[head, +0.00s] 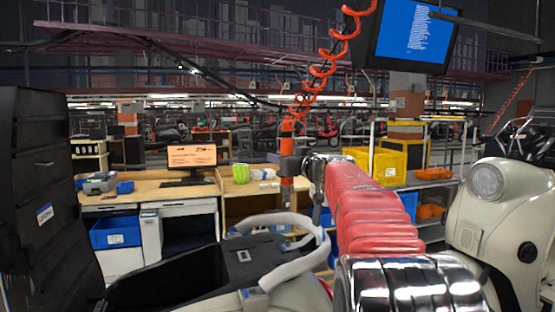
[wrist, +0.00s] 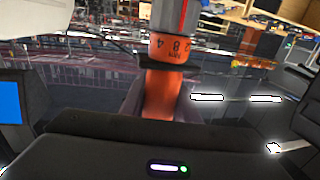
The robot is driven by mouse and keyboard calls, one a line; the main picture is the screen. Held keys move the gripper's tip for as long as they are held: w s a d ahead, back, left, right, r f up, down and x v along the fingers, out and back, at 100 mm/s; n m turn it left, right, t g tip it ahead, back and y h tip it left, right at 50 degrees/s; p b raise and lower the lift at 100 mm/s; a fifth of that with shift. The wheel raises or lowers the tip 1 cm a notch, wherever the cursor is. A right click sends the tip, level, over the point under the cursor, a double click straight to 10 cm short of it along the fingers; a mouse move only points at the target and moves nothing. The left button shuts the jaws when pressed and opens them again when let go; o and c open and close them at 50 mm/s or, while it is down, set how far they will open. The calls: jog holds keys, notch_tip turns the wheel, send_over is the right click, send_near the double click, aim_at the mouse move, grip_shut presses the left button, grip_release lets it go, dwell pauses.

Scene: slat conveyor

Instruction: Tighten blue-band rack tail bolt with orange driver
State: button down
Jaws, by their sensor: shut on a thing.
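The orange driver (head: 287,133) hangs upright from a coiled orange cord, its dark lower end pointing down. My gripper (head: 297,168) is shut on the driver at the end of my red-sleeved arm. In the wrist view the driver (wrist: 163,92) stands between my dark jaws (wrist: 160,112), with a grey collar and printed numbers. A white tubular rack (head: 310,242) curves over a dark vehicle body below and beside the driver. The driver's tip is above the rack and looks apart from it. I cannot make out a blue band or the tail bolt.
A cream scooter (head: 487,215) stands close on the right. A dark cabinet (head: 45,200) is at the left. Behind are a wooden desk (head: 150,190) with a monitor, a blue bin (head: 115,232) and a yellow crate (head: 392,165). A blue screen (head: 412,32) hangs above.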

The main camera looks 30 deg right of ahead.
notch_tip(320, 180, down, 9)
jog(key=shift+f, duration=0.15)
dwell(1.1)
jog(key=shift+s, duration=0.3)
dwell(1.0)
jog(key=shift+d+f, duration=0.1)
jog(key=shift+f, duration=1.3)
dwell(2.6)
jog(key=shift+r, duration=0.35)
dwell(0.7)
